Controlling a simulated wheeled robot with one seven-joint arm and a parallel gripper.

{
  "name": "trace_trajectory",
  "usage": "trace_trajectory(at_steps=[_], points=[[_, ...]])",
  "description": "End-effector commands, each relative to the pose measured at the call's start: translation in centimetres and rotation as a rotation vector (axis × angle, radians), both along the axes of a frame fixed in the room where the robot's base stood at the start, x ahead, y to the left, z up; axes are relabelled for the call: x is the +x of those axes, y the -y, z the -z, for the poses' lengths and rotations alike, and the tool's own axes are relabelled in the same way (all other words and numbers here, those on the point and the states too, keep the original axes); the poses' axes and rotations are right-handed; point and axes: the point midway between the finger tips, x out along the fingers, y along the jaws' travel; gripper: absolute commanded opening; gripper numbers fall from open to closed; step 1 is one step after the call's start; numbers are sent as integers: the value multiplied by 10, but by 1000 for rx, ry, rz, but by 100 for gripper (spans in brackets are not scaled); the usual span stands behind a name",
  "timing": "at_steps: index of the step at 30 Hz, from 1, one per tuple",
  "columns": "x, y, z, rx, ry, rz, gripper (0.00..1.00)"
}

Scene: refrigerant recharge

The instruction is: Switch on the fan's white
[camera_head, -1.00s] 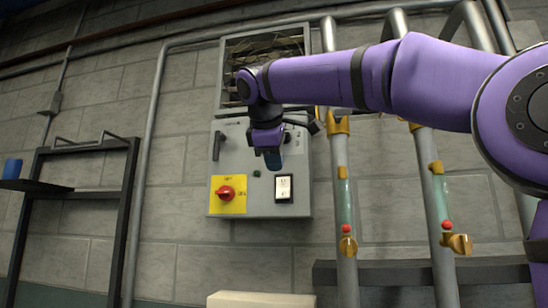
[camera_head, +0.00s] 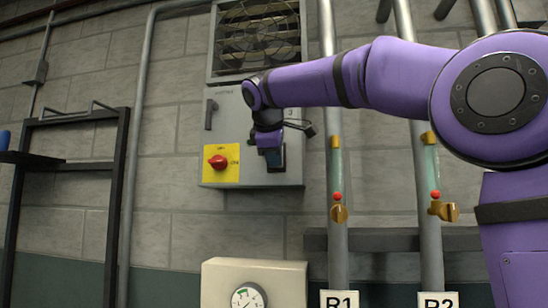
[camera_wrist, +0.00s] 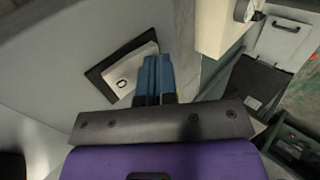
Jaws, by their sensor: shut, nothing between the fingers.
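The fan (camera_head: 256,35) sits behind a grille above a grey control box (camera_head: 222,140) on the wall. The white rocker switch (camera_wrist: 122,78) shows in the wrist view, in a black frame, with an "O" mark on its visible part. My gripper (camera_wrist: 157,62) has its blue fingers shut together with nothing between them. The fingertips overlap the right side of the switch in the wrist view; I cannot tell whether they touch it. In the head view my gripper (camera_head: 273,160) is in front of the box's lower right and hides the switch.
A red rotary knob (camera_head: 218,162) on a yellow plate is left of my gripper. A dark handle (camera_head: 210,114) is above it. Vertical pipes with brass valves (camera_head: 339,213) stand to the right. A cream unit with a gauge (camera_head: 249,298) is below. A black rack (camera_head: 117,190) stands left.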

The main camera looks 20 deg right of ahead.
Motion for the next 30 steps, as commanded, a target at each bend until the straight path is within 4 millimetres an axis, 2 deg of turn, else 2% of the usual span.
trace_trajectory(at_steps=[5,15,30], points=[[1,1,1,-14,17,1,0],[8,6,7,-117,170,0,0],[11,9,10,-118,168,4,0]])
